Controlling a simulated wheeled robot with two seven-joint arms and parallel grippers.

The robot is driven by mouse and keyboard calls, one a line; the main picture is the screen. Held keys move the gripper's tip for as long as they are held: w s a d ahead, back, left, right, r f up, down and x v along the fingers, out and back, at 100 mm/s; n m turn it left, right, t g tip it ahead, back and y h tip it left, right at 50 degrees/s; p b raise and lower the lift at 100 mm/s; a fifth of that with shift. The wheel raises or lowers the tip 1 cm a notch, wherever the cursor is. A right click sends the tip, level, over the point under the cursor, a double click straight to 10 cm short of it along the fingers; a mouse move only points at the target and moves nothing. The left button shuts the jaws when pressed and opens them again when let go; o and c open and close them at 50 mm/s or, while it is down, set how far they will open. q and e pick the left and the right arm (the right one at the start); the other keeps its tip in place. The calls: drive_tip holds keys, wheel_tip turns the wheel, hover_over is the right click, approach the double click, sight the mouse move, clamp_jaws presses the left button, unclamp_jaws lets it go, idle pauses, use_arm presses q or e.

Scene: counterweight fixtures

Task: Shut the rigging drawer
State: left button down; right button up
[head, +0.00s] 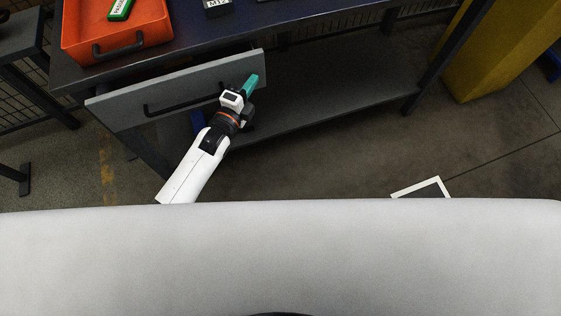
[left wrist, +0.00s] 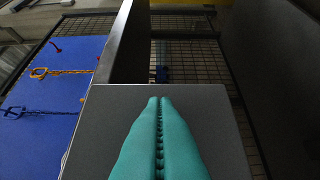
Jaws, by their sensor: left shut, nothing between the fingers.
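The rigging drawer's grey front (head: 120,107) stands out from under the dark workbench, so the drawer is partly open. It has a black bar handle (head: 185,103). My left gripper (head: 254,79) has teal fingers, shut and empty, at the right end of the front, right of the handle. In the left wrist view its fingertips (left wrist: 160,100) overlap the front; I cannot tell whether they touch. My right gripper is not in view.
On the workbench (head: 270,18) stand an orange tray (head: 75,50) with a green labelled item (head: 120,10) and a dark labelled block (head: 217,5). A lower shelf (head: 330,85) lies beneath. A yellow post (head: 500,50) stands at right. Floor in front is mostly clear, with a white-edged marking (head: 425,187).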

use_arm(q)
drive_tip(key=w, duration=0.2)
drive_tip(key=w+a+b, duration=0.1)
drive_tip(key=w+b, duration=0.1)
drive_tip(key=w, duration=0.1)
drive_tip(key=shift+w+a, duration=0.3)
drive_tip(key=shift+a, duration=0.05)
drive_tip(key=shift+w+a+r, duration=0.1)
drive_tip(key=shift+a+r, duration=0.05)
drive_tip(key=shift+r, duration=0.05)
